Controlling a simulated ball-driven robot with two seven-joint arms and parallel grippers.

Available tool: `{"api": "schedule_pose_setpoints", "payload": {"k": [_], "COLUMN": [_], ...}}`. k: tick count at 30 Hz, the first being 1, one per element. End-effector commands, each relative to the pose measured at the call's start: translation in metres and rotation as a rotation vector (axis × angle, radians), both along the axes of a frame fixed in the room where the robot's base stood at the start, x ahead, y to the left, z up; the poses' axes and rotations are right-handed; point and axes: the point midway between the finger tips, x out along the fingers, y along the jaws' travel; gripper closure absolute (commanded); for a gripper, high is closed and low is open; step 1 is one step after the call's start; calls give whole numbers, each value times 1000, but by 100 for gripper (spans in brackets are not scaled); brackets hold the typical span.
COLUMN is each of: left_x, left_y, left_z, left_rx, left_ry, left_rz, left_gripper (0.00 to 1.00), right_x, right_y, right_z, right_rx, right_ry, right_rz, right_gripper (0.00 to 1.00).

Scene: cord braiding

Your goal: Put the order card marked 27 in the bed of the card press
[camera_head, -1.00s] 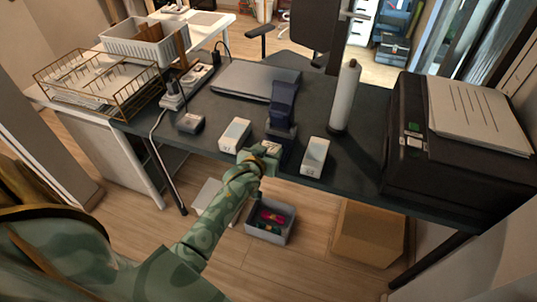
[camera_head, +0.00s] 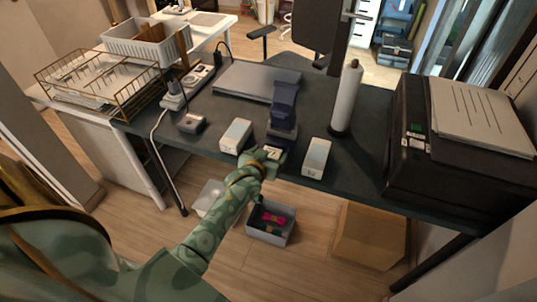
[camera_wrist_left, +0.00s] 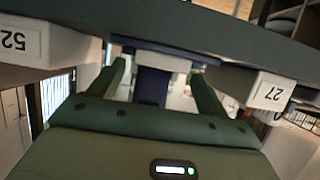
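The dark blue card press (camera_head: 283,108) stands at the desk's front edge and also shows in the left wrist view (camera_wrist_left: 152,86). My left gripper (camera_head: 268,156) is at its front, fingers spread (camera_wrist_left: 160,82). A small white piece (camera_wrist_left: 158,61) sits between the fingertips at the press, with gaps beside it; no number is readable on it. In the left wrist view, a white block marked 27 (camera_wrist_left: 271,92) is on the right and one marked 52 (camera_wrist_left: 22,42) on the left. White blocks flank the press in the head view (camera_head: 237,135) (camera_head: 316,157). My right gripper is out of view.
A black printer (camera_head: 455,165) fills the desk's right end. A white roll (camera_head: 346,98) stands behind the right block. A flat grey device (camera_head: 257,81) lies behind the press. A wire tray (camera_head: 98,83) is at left. A grey bin (camera_head: 271,237) stands on the floor below.

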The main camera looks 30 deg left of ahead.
Motion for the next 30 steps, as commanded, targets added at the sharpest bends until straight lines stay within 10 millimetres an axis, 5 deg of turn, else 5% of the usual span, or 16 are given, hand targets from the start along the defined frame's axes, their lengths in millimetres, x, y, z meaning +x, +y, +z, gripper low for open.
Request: {"api": "schedule_pose_setpoints", "payload": {"k": [8,21,30], "left_x": [0,-91,-108], "left_y": [1,-22,-26], "left_z": [18,53,58], "left_rx": [2,-1,0], "left_ry": [-4,0,0], "left_rz": [0,0,1], "left_gripper": [23,23,23], "right_x": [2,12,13], "right_y": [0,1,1], "right_z": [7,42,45], "right_rx": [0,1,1], "right_ry": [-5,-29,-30], "right_rz": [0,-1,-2], "right_gripper": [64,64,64]}}
